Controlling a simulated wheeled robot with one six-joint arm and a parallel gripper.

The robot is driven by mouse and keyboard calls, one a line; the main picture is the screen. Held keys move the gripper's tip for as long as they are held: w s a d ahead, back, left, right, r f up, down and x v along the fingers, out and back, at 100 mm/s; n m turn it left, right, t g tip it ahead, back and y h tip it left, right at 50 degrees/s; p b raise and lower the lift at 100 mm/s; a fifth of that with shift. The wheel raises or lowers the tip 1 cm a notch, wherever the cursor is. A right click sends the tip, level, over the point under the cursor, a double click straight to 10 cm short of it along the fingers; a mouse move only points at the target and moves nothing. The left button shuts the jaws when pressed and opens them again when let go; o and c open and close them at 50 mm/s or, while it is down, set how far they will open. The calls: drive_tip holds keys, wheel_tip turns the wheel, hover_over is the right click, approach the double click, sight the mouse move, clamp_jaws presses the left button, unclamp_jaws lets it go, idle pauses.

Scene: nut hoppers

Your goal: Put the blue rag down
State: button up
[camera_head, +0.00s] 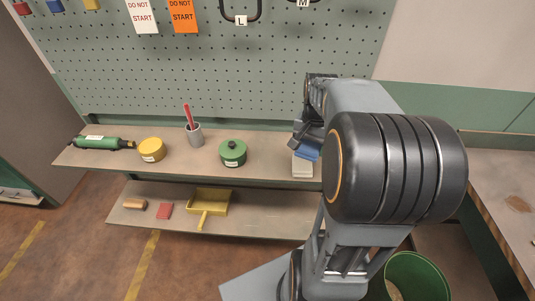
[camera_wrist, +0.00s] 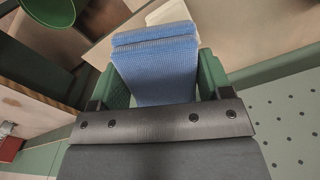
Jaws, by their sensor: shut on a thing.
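The blue rag (camera_wrist: 155,70) is folded and sits between the green fingers of my gripper (camera_wrist: 162,78) in the wrist view. My gripper is shut on it. In the head view the blue rag (camera_head: 307,153) shows at the right end of the upper shelf, just above a white block-like item (camera_head: 302,169). That white item also shows beyond the rag in the wrist view (camera_wrist: 168,12). I cannot tell whether the rag touches it. My arm hides much of my gripper and the shelf's right end in the head view.
The upper shelf (camera_head: 270,167) holds a green can (camera_head: 233,153), a grey cup (camera_head: 194,134) with a red stick, a yellow tin (camera_head: 151,149) and a green bottle (camera_head: 100,142). The lower shelf holds a yellow dustpan (camera_head: 208,203). A green bin (camera_head: 420,272) stands at lower right.

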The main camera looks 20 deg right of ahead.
drive_tip(key=w+a+f+p, duration=0.2)
drive_tip(key=w+a+f, duration=0.1)
drive_tip(key=w+a, duration=0.25)
hover_over(270, 164)
drive_tip(key=f, duration=0.5)
drive_tip(key=shift+d+f, duration=0.25)
drive_tip(key=shift+f, duration=0.15)
drive_tip(key=shift+a+f+p, duration=0.15)
drive_tip(key=shift+f+p, duration=0.15)
drive_tip(key=shift+w+f, duration=0.1)
drive_tip(key=shift+f, duration=1.45)
drive_tip(key=shift+f, duration=0.15)
drive_tip(key=o, duration=0.8)
